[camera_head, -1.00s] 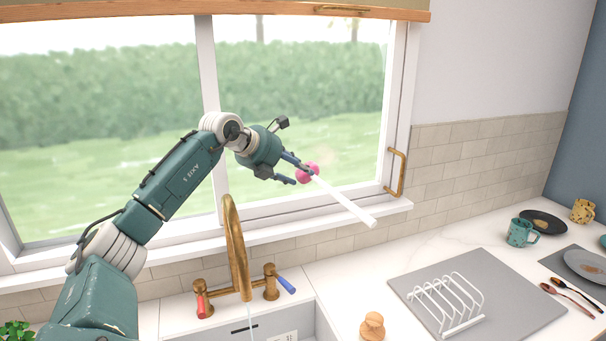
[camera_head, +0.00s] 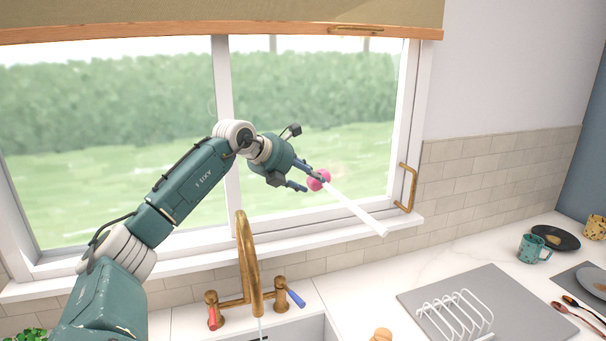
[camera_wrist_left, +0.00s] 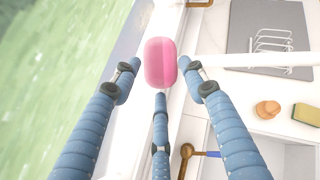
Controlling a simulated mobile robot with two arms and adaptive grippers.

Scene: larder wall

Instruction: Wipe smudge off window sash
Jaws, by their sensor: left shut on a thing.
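My left gripper (camera_head: 308,183) is shut on a tool with a pink part (camera_head: 320,179) and a long white bar (camera_head: 358,212). The bar slants down to the right, over the sill. In the left wrist view the pink part (camera_wrist_left: 160,62) sits between the blue fingers, and the white bar (camera_wrist_left: 255,60) runs right. The window sash (camera_head: 412,120) has a white frame and a brass handle (camera_head: 408,187). A faint brownish smudge (camera_head: 338,172) shows on the right pane, just beyond the pink part. I cannot tell whether the tool touches the glass. My right gripper is not in view.
A brass tap (camera_head: 245,260) with red and blue levers stands below my arm at the sink. A white rack (camera_head: 455,312) stands on a grey mat on the right counter. A teal speckled mug (camera_head: 532,248) stands farther right.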

